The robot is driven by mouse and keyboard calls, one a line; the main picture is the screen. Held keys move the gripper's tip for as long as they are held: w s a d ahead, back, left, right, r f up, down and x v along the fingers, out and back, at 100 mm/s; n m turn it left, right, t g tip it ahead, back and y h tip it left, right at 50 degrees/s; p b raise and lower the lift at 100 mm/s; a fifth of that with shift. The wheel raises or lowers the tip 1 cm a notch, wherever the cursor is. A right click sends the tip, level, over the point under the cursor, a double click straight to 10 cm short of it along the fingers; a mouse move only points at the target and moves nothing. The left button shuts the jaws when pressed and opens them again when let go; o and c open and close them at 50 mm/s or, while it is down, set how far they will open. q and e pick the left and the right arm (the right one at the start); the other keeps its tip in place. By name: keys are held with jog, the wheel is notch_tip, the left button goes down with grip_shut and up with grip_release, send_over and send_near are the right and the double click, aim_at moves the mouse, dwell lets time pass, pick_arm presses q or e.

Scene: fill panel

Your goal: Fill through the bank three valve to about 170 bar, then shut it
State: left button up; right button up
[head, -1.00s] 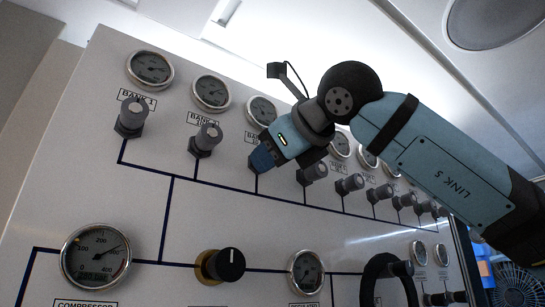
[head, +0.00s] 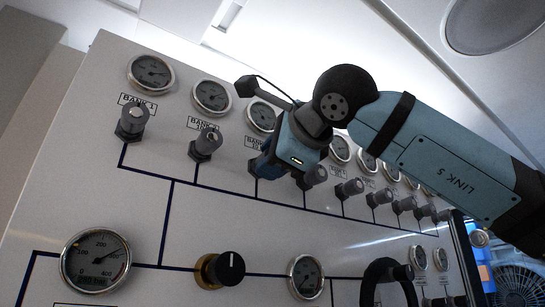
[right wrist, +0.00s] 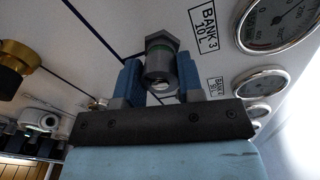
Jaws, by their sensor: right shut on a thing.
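My right gripper (head: 268,167) reaches the panel at the bank three valve, the third from the left in the upper row; its body hides that valve in the head view. In the right wrist view the gripper's blue fingers (right wrist: 160,80) are shut on the grey knob of the bank three valve (right wrist: 162,62), one on each side. The label "BANK 3 10 L" (right wrist: 208,30) is beside it. My left gripper is not in view.
The bank 1 valve (head: 132,120) and bank 2 valve (head: 206,143) stand to the left, with more valves rightward. Below are the compressor gauge (head: 95,262), a black knob (head: 229,268), another gauge (head: 306,277), its reading too small to tell, and a black hose (head: 385,268).

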dwell(0.4)
jog(key=o, duration=0.9)
jog(key=shift+b+v, duration=1.55)
jog(key=shift+v, duration=5.4)
jog(key=shift+a, duration=0.1)
